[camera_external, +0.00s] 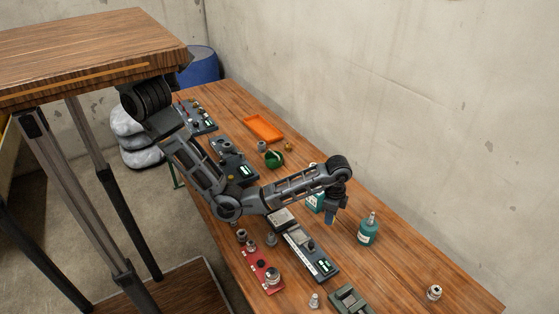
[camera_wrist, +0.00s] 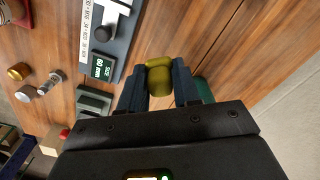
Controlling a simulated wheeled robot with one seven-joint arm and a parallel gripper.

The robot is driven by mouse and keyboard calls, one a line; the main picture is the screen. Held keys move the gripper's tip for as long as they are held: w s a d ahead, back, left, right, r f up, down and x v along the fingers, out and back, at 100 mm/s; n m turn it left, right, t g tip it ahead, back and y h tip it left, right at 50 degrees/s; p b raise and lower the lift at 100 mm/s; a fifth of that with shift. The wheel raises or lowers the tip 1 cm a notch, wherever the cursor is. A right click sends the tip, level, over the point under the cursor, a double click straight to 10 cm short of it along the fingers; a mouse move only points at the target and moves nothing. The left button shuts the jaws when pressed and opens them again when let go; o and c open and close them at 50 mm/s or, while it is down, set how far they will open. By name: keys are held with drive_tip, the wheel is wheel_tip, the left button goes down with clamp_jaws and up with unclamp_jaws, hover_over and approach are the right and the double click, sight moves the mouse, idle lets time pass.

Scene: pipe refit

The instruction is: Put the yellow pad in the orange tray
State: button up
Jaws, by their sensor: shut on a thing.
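The yellow pad (camera_wrist: 159,78), olive-yellow with rounded edges, sits between the two fingers of my gripper (camera_wrist: 160,88) in the wrist view. The fingers are shut on it from both sides. In the external view my gripper (camera_external: 331,218) points down above the right-middle part of the bench, left of a teal bottle; the pad cannot be made out there. The orange tray (camera_external: 263,129) lies flat on the bench farther back, near the wall, well away from my gripper. It looks empty and is not in the wrist view.
A teal bottle (camera_external: 368,230) stands right of my gripper. A green round item (camera_external: 274,158) and small fittings sit just in front of the tray. Grey gauge boards (camera_external: 311,256) and a red board (camera_external: 262,269) line the bench's front side. Bare wood lies along the wall.

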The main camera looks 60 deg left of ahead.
drive_tip(key=w+a+n, duration=0.3)
drive_tip(key=w+a, duration=0.7)
drive_tip(key=a, duration=0.3)
drive_tip(key=n+b, duration=0.8)
drive_tip(key=b, duration=0.1)
hover_over(263, 131)
drive_tip(key=s+d, duration=0.3)
drive_tip(key=d, duration=0.2)
wheel_tip(263, 131, down, 7)
drive_tip(key=shift+f, duration=2.05)
